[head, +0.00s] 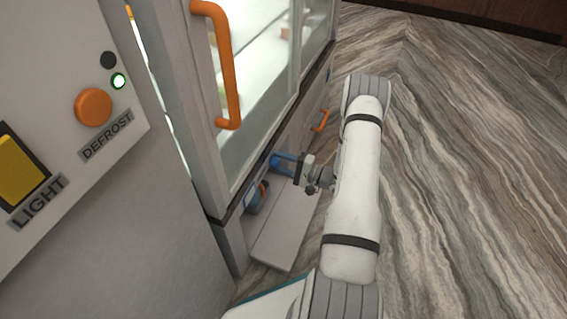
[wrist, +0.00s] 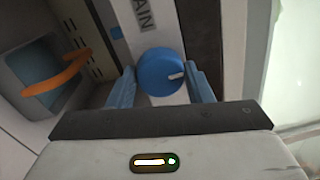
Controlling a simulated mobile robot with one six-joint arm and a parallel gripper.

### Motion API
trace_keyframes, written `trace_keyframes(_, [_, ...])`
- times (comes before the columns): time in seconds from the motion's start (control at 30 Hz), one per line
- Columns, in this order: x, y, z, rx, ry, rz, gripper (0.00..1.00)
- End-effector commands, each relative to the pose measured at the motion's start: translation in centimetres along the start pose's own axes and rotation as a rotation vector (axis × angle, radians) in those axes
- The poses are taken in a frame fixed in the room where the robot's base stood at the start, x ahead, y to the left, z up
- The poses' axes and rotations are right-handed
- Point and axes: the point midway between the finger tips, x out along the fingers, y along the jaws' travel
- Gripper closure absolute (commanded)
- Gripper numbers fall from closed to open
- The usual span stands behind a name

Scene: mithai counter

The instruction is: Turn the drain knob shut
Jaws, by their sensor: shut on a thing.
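The round blue drain knob (wrist: 158,74) sits on a light panel in the wrist view. In the head view, my gripper (head: 276,161) reaches the low front of the cabinet from the right, and I cannot make out the knob apart from the blue fingers.
A blue recess with an orange part (wrist: 62,76) lies left of the knob. A lowered grey flap (head: 283,235) sticks out below my gripper. The glass cabinet has an orange door handle (head: 232,75) above. Open marbled floor (head: 460,170) lies to the right.

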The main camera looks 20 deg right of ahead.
Motion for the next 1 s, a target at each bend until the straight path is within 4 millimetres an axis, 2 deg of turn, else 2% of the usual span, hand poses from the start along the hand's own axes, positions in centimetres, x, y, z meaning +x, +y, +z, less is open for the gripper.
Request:
trace_keyframes(0.27, [0.2, 0.0, 0.1, -0.003, -0.004, 0.000, 0.77])
trace_keyframes(0.3, [0.2, 0.0, 0.1, -0.003, -0.004, 0.000, 0.51])
trace_keyframes(0.53, [0.1, 0.0, 0.0, -0.001, -0.002, 0.000, 0.33])
trace_keyframes(0.83, [-0.3, -0.1, 0.0, 0.000, 0.000, 0.000, 0.32])
trace_keyframes(1.0, [-2.8, -0.3, 0.0, 0.000, 0.003, 0.000, 0.32])
